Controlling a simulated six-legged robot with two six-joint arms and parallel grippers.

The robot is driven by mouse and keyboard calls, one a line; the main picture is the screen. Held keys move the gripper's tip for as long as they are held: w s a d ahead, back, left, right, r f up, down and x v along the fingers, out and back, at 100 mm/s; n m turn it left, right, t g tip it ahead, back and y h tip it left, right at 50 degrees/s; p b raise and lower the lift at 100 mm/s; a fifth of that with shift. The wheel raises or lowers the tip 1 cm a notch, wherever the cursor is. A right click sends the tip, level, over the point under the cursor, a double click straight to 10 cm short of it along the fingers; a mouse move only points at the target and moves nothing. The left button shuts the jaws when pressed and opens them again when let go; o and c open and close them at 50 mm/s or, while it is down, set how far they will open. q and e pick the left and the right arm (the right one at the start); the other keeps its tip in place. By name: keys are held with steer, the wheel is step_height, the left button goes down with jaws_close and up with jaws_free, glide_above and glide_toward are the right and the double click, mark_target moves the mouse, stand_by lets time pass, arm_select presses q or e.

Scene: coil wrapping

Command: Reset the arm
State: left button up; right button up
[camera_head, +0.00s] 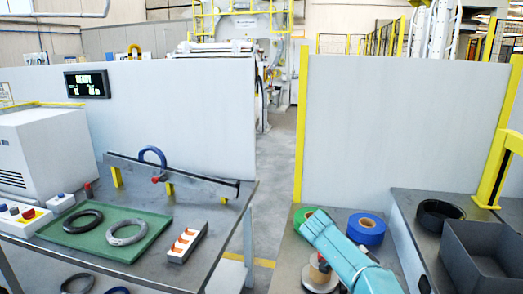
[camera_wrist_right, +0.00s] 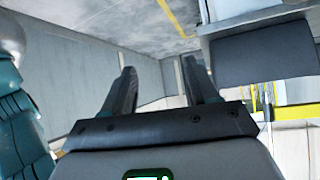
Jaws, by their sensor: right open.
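My right arm (camera_head: 345,255) comes in from the bottom right in the head view, over the right-hand table. Its gripper cannot be made out clearly there. In the right wrist view my right gripper (camera_wrist_right: 161,92) shows two dark fingers spread apart, with nothing between them. The floor and grey walls show beyond the fingers. My left gripper is not in the head view.
The left table holds a green tray (camera_head: 72,238) with two coils, a rail (camera_head: 190,180) with a blue ring (camera_head: 152,154), and a white box with orange parts (camera_head: 187,243). Tape rolls, a blue one (camera_head: 366,228) included, and a dark bin (camera_head: 485,255) are right. A floor aisle separates the tables.

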steer(key=s+f+n+g+y, duration=0.1)
steer(key=s+f+n+y, duration=0.15)
steer(key=s+f, duration=0.4)
steer(key=s+f+n+y+p, duration=0.1)
steer(key=s+f+n, duration=0.2)
steer(key=f, duration=0.6)
steer(key=s+f+n+g+y, duration=0.1)
steer(key=s+f+n+y, duration=0.2)
steer(key=f, duration=0.4)
steer(key=s+a+f+n+t+y, duration=0.2)
steer(key=s+a+f+n+y, duration=0.2)
steer(key=s+a, duration=0.45)
steer(key=s+a+f+n+t+y, duration=0.1)
steer(key=s+a+f+n+y, duration=0.25)
steer(key=s+a, duration=0.45)
steer(key=w+n+t, duration=0.1)
steer(key=n, duration=0.1)
steer(key=w+n+t, duration=0.1)
steer(key=n, duration=0.1)
steer(key=w+d+n+t, duration=0.1)
steer(key=t, duration=0.1)
steer(key=shift+w+d+f+n+h+p, duration=0.1)
steer(key=shift+w+f+n+h+p, duration=0.1)
steer(key=shift+n+h+p, duration=0.2)
